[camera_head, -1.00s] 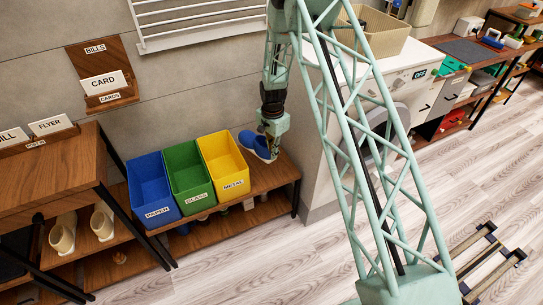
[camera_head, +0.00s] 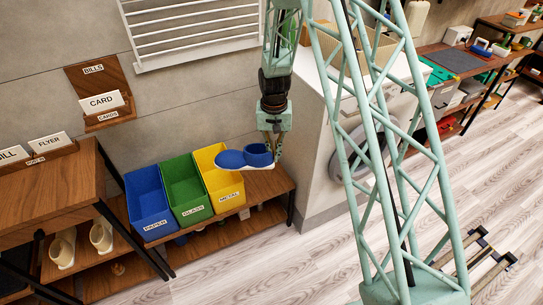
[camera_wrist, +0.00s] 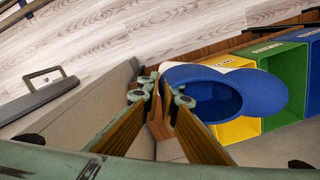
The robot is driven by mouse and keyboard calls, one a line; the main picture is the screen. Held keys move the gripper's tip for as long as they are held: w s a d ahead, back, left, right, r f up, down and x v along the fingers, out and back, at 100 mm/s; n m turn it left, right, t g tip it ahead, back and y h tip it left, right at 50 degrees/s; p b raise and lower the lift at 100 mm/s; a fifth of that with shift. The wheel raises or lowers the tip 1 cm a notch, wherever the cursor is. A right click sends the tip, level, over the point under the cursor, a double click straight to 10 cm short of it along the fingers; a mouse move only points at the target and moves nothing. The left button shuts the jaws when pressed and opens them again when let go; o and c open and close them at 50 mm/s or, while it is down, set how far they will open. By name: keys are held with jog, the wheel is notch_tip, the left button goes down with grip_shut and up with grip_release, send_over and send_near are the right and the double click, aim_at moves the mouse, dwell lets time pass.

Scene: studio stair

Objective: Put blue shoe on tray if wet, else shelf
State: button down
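The blue shoe (camera_head: 247,157) with a white sole is in the air, in front of the yellow bin and above the wooden bench. My gripper (camera_head: 272,141) is shut on its heel end, with the toe pointing left. In the wrist view the shoe (camera_wrist: 243,92) sits beside my fingertips (camera_wrist: 162,98), its dark opening facing the camera. I cannot make out drops or wet marks on it. A wooden shelf (camera_head: 85,277) holding beige shoes (camera_head: 101,237) is at the lower left. I cannot pick out a tray.
Blue (camera_head: 151,206), green (camera_head: 186,190) and yellow (camera_head: 217,178) bins stand on the wooden bench (camera_head: 268,183). A wooden desk (camera_head: 50,190) stands left. A white washing machine (camera_head: 335,92) is right of the bench. The floor (camera_head: 240,270) in front is mostly clear.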

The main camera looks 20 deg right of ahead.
jog(key=s+r+n+p, duration=0.1)
jog(key=s+r+n, duration=0.2)
jog(key=s+r, duration=0.1)
jog(key=shift+s+r, duration=0.2)
jog(key=shift+r, duration=0.7)
jog(key=shift+a, duration=0.15)
